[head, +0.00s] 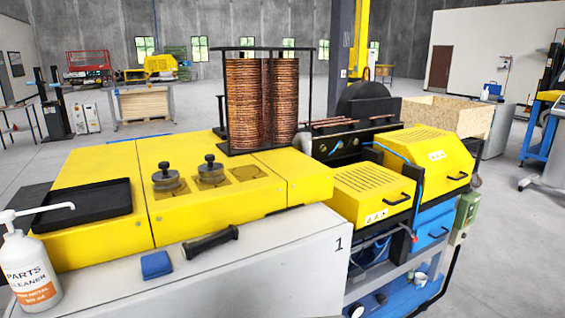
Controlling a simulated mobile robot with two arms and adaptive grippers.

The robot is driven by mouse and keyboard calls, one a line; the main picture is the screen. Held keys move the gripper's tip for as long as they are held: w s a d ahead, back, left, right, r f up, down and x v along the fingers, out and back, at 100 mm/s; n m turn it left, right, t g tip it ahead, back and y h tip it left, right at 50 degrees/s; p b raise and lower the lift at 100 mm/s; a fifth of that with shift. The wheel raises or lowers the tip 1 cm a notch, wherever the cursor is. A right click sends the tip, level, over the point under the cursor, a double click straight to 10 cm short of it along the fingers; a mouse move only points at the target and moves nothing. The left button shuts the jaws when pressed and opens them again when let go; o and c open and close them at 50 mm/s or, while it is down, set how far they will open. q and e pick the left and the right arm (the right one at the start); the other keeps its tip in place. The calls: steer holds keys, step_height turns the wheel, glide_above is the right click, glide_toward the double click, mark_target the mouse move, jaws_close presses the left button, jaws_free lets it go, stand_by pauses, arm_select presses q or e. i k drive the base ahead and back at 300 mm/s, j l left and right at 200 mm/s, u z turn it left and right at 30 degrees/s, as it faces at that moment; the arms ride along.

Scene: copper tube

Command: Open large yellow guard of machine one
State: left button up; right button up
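Machine one (300,262) is a light grey cabinet with a "1" on its side and yellow top panels. Two yellow vented guards with black handles are at its right end. The larger, taller guard (428,146) is at the far right and looks shut, with its black handle (457,176) low on its front edge. The smaller, lower guard (362,188) sits left of it and also looks shut, with a black handle (397,199). Neither of my grippers is in view.
A rack of copper coils (262,105) stands on the machine. A white cleaner bottle (28,265), black tray (85,205), blue cloth (156,265) and black-handled tool (210,242) are at the left. A wooden crate (448,115) stands behind. Grey floor (510,250) is clear at the right.

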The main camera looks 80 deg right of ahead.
mark_target(450, 165)
steer(key=z, duration=3.6)
steer(key=i+l+u, duration=0.25)
steer(key=u, duration=0.25)
steer(key=i+l+u, duration=0.15)
steer(key=l+u, duration=0.2)
steer(key=u, duration=0.15)
steer(key=i+l+u, duration=0.15)
steer(key=l+u, duration=0.3)
steer(key=j, duration=0.1)
